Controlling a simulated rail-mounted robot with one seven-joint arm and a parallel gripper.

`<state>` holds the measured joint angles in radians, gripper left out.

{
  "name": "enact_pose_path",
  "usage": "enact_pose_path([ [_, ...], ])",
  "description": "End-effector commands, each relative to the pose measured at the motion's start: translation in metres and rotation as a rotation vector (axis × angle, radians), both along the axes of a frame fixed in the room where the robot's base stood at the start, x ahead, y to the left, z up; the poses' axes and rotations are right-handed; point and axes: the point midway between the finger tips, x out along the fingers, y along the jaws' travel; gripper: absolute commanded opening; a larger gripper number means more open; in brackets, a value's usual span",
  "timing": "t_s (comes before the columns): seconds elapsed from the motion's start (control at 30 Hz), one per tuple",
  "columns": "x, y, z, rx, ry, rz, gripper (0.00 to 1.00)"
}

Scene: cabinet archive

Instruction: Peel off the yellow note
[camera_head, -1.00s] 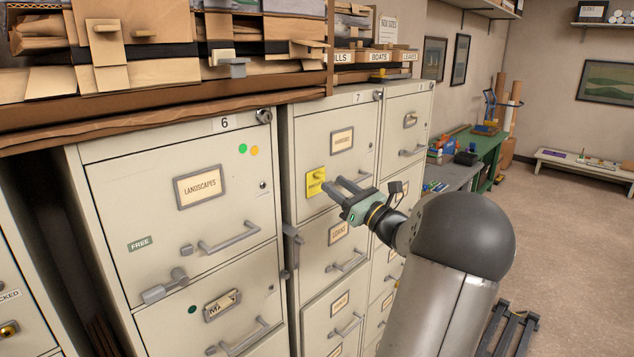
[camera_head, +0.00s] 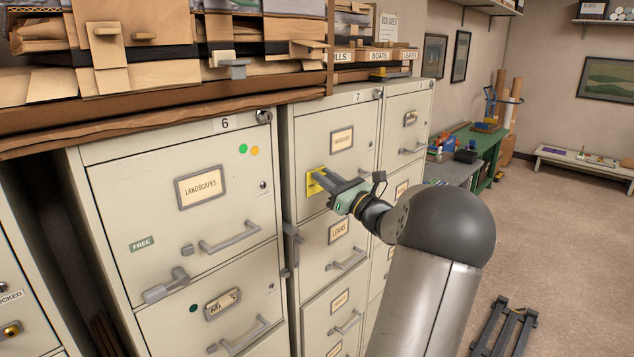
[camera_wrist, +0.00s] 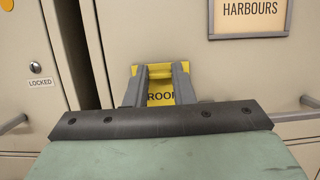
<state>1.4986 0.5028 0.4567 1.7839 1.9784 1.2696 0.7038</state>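The yellow note (camera_head: 312,186) is on the top drawer front of cabinet 7, left of the drawer handle area and below the HARBOURS label. In the wrist view the note (camera_wrist: 160,86) shows partly printed dark letters and a raised yellow tab (camera_wrist: 160,72) near its top. My gripper (camera_head: 322,178) is at the note, its two fingers apart. In the wrist view my gripper's fingertips (camera_wrist: 160,70) stand on either side of the tab. I cannot tell whether they touch it. My gripper's body hides the lower part of the note.
Cabinet 6 (camera_head: 130,200) stands to the left, with a LANDSCAPES label and bar handles. A LOCKED label and lock (camera_wrist: 35,67) show left of the note. Boxes lie on the wooden shelf (camera_head: 200,115) above. Open floor (camera_head: 570,240) is at the right.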

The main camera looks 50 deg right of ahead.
Motion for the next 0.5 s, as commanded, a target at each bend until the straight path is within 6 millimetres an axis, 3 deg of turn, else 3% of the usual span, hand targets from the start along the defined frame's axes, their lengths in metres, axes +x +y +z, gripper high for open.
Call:
enact_pose_path([
  [0.5, -0.0041, -0.0004, 0.0002, -0.001, 0.0, -0.001, 0.0],
])
